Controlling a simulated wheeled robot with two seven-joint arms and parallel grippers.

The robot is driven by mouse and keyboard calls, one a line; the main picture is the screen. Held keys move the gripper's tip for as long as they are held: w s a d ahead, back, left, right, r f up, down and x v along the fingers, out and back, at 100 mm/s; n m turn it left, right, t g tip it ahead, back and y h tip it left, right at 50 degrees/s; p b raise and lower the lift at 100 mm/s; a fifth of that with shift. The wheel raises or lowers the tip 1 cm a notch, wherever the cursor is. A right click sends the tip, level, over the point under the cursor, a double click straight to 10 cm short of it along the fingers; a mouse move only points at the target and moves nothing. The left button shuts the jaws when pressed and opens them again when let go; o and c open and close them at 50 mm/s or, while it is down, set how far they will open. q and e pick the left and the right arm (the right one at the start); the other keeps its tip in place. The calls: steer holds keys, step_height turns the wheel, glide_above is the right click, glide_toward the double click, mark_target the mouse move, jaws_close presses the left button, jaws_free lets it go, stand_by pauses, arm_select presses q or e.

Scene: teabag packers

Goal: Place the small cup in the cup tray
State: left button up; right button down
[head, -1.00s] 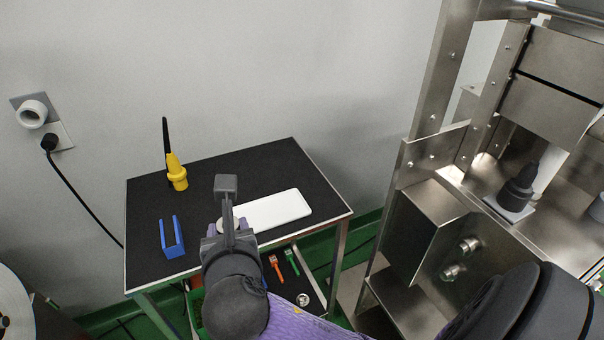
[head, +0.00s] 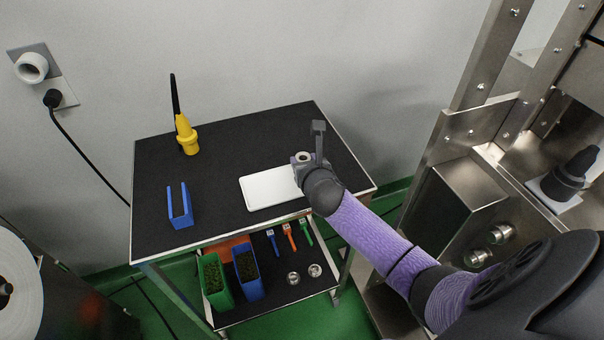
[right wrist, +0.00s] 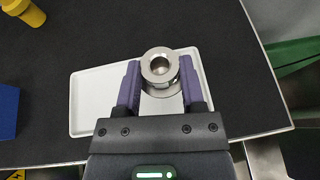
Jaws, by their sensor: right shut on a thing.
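My right gripper (right wrist: 160,85) is shut on the small cup (right wrist: 160,66), a round shiny metal cup with its opening facing up in the right wrist view. The cup also shows in the head view (head: 303,157). The cup tray (head: 262,188) is a white, shallow, rounded rectangle on the black table top. The gripper and cup are over the tray's right part; in the right wrist view the tray (right wrist: 92,118) shows on both sides of them. I cannot tell whether the cup touches the tray. My left gripper is not in view.
A lower shelf carries green (head: 213,282) and blue (head: 248,274) bins, small scoops and metal cups (head: 293,278). A steel machine (head: 470,205) stands at right.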

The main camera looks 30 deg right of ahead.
step_height(320, 180, down, 2)
steer(key=shift+f+b, duration=0.15)
steer(key=shift+b, duration=0.2)
steer(key=shift+r, duration=0.2)
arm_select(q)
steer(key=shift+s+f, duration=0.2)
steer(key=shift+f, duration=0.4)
arm_select(e)
steer(key=shift+c, duration=1)
jaws_free()
steer(key=shift+f, duration=0.1)
